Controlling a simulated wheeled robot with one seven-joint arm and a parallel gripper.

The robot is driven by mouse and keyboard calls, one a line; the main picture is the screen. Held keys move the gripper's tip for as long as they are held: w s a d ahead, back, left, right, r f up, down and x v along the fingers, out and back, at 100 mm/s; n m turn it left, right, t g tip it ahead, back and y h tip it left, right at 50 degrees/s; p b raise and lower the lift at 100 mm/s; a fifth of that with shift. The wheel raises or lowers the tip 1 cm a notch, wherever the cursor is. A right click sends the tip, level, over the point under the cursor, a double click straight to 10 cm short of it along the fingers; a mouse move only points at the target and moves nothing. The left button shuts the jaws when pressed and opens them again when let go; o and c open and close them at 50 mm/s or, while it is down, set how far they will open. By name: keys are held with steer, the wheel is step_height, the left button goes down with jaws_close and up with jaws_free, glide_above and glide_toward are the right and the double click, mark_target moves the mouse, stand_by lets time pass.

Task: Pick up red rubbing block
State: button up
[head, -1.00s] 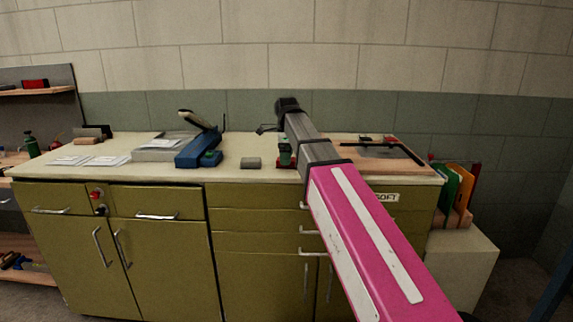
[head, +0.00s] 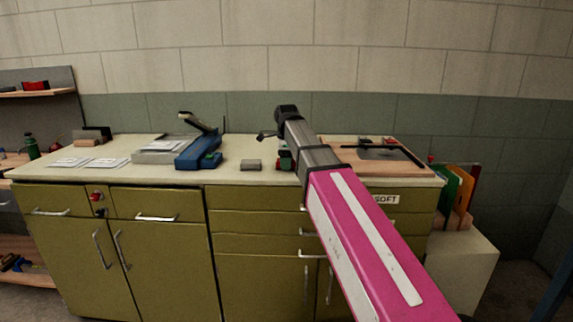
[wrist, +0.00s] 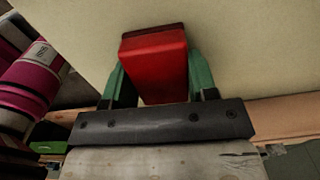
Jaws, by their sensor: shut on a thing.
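The red rubbing block (wrist: 155,60) sits between the two green fingers of my gripper (wrist: 158,72) in the wrist view. The fingers press on its left and right sides, so my gripper is shut on it. In the head view, my gripper (head: 285,161) is small and partly hidden by my arm at the middle of the worktop, with a bit of red showing at it. I cannot tell whether the block touches the worktop or is held above it.
A grey block (head: 251,165) lies left of my gripper on the cream worktop (head: 225,176). Further left are a blue tool (head: 198,153) and white sheets (head: 103,163). A wooden-edged board (head: 395,168) lies to the right. Green and orange upright panels (head: 455,187) stand beyond the right end.

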steer(key=r, duration=0.4)
steer(key=shift+s+a+r, duration=0.2)
steer(key=shift+s+a, duration=0.05)
steer(key=shift+s, duration=0.15)
steer(key=s+a+r, duration=0.5)
steer(key=s+r, duration=0.1)
steer(key=s, duration=0.3)
steer(key=shift+a+r, duration=0.2)
steer(key=shift+a, duration=0.2)
steer(key=shift+o, duration=0.5)
steer(key=shift+d, duration=0.1)
